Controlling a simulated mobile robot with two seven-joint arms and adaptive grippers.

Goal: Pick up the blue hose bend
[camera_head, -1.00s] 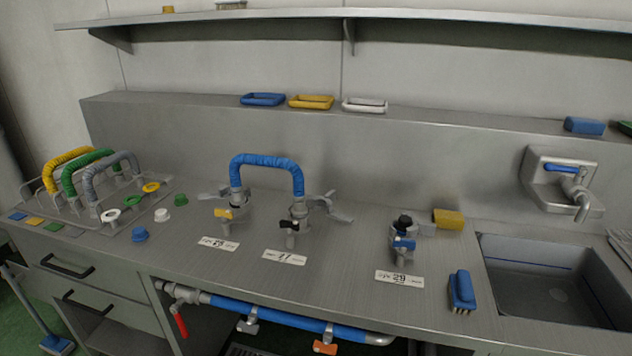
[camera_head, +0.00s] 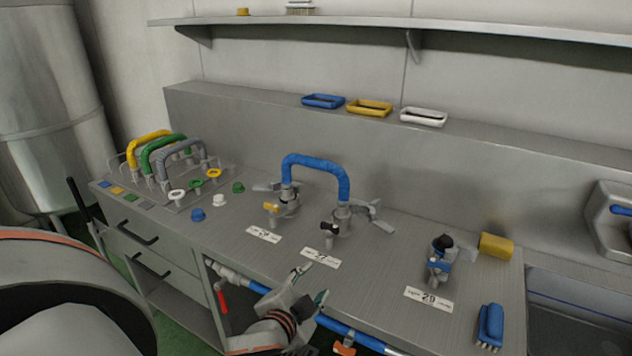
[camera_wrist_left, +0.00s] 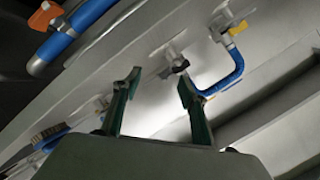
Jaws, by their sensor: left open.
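The blue hose bend (camera_head: 318,165) is an upright arch on the steel counter. Its left end sits on a valve with a yellow handle (camera_head: 270,208), its right end on a valve with a black handle (camera_head: 329,228). My left gripper (camera_head: 311,284) is open and empty at the counter's front edge, in front of the bend and apart from it. In the left wrist view, the open fingers (camera_wrist_left: 160,82) show with the blue hose bend (camera_wrist_left: 228,80) beyond them to the right.
A rack at left holds yellow (camera_head: 150,135), green and grey hose bends. Several coloured caps (camera_head: 198,214) lie beside it. At right are a third valve (camera_head: 440,262), a yellow block (camera_head: 496,245), a blue brush (camera_head: 490,325) and a sink (camera_head: 575,310). A blue pipe (camera_head: 345,330) runs below the counter edge.

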